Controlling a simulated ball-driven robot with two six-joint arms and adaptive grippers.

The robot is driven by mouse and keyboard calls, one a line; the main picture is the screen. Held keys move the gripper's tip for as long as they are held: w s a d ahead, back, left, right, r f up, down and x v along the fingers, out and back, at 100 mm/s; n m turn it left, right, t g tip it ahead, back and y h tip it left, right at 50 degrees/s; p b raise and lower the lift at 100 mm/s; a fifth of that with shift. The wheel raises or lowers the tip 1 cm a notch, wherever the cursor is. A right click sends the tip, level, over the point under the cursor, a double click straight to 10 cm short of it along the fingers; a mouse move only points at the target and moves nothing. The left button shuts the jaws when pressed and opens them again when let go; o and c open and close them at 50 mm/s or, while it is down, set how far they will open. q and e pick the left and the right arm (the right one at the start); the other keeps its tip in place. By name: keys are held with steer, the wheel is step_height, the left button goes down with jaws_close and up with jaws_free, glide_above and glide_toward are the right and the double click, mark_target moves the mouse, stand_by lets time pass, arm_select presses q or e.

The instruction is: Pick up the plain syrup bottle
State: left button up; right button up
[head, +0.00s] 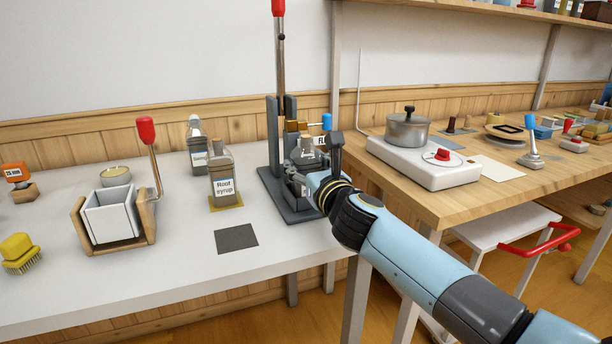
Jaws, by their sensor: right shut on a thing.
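My right gripper (314,172) reaches in from the lower right and is shut on a grey glass bottle (307,153) in front of the lever press. The gripper and wrist hide part of this bottle, and I cannot read a label on it. A bottle labelled "Root syrup" (222,182) stands upright on a small yellow-brown mat, left of the press and apart from my gripper. Another grey glass bottle (196,145) stands behind it, its label too small to read. My left gripper is not in view.
The dark press (272,185) with a tall red-tipped lever stands beside my right gripper. A white bin in a wooden frame (146,205) and a yellow brush (18,252) are left. A dark square mat (237,238) lies bare. A pot (407,130) sits on a burner at right.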

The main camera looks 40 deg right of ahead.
steer(key=shift+c, duration=1.2)
steer(key=shift+r, duration=0.1)
